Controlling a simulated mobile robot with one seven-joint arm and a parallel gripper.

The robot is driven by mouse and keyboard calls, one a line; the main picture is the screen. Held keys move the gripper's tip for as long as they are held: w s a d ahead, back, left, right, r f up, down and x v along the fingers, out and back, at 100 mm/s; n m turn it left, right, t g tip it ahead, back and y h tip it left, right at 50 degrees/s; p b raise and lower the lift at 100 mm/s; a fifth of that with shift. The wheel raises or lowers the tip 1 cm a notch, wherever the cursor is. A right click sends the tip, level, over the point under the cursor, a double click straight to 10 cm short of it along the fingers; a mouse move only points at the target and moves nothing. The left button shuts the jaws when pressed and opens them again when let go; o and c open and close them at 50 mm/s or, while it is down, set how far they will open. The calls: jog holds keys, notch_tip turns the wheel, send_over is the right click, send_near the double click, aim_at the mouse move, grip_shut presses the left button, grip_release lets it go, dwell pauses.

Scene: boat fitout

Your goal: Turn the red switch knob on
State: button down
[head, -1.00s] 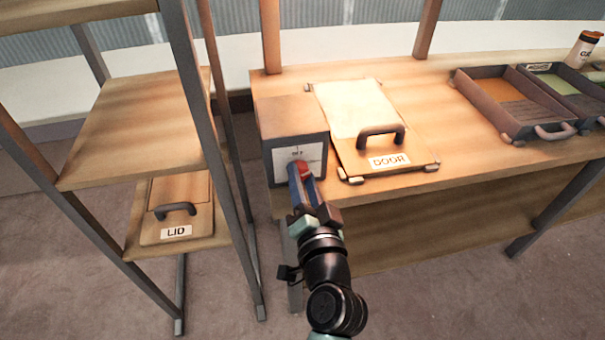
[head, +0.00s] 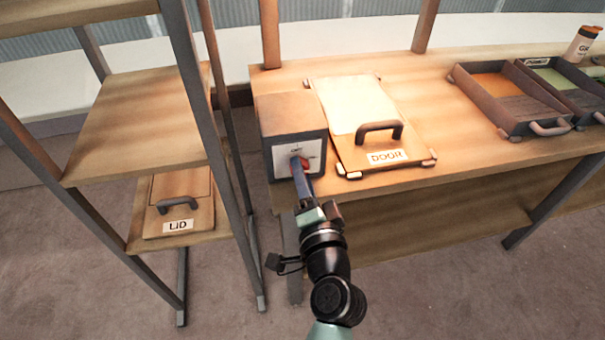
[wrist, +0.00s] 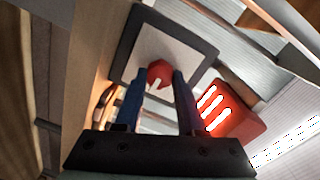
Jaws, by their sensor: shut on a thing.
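The red switch knob (head: 304,164) sits on the white front plate (head: 283,160) of a grey box at the left end of the workbench. In the wrist view the knob (wrist: 159,70) lies between my two blue fingertips, with a pale mark on its face. My gripper (head: 302,172) is shut on the knob, reaching it from the front. It also shows in the wrist view (wrist: 158,77). The fingers hide part of the plate and its lettering, so I cannot tell which setting the knob points to.
A panel marked DOOR (head: 364,138) with a dark handle lies right of the box (head: 289,112). Open trays (head: 511,104) stand farther right. A shelf rack (head: 140,122) with a panel marked LID (head: 178,210) is close on the left. The floor in front is clear.

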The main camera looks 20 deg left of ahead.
jog(key=shift+f, duration=0.1)
jog(key=c, duration=0.5)
grip_release()
jog(key=b+v, duration=0.1)
jog(key=v, duration=1.2)
